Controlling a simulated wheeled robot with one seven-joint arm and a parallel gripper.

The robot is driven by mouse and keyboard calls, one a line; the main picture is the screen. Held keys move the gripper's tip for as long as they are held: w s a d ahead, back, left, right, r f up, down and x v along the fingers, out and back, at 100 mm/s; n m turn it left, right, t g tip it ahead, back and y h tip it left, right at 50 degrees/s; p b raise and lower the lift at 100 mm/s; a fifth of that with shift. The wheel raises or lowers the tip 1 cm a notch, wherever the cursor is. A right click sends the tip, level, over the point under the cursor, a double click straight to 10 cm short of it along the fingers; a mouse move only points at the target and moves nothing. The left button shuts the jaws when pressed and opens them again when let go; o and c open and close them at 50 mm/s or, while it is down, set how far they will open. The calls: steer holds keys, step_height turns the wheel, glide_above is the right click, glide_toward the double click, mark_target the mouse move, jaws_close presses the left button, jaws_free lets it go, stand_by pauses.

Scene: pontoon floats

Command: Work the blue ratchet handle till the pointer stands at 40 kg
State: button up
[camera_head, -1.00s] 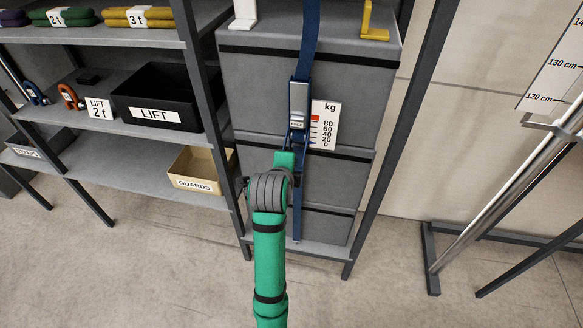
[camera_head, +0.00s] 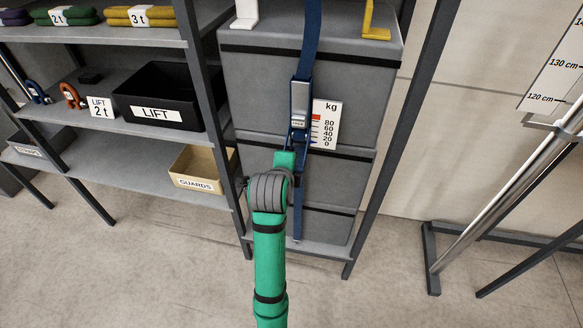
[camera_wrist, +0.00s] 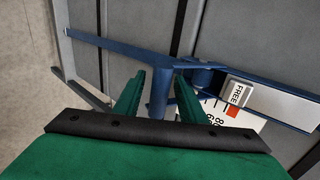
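The blue ratchet (camera_head: 300,100) sits on a blue strap down the front of stacked grey crates. In the wrist view its blue handle (camera_wrist: 162,92) stands between the two green fingers of my gripper (camera_wrist: 160,85). The fingers are apart, with a visible gap beside the handle; I cannot tell whether either touches it. A tag reading FREE (camera_wrist: 236,94) shows on the ratchet. The white kg scale (camera_head: 325,125), marked 0 to 80 with red at the top, is just right of the ratchet. I cannot make out where its pointer stands. My wrist partly hides the lower ratchet.
Dark shelf posts (camera_head: 400,135) frame the crates. On the left, shelves hold a black LIFT bin (camera_head: 155,90), a tan GUARDS box (camera_head: 197,168), shackles and folded slings. A metal stand (camera_head: 490,195) is at right. The floor in front is clear.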

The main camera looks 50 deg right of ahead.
steer(key=v, duration=1)
steer(key=shift+a, duration=0.25)
steer(key=shift+r, duration=0.1)
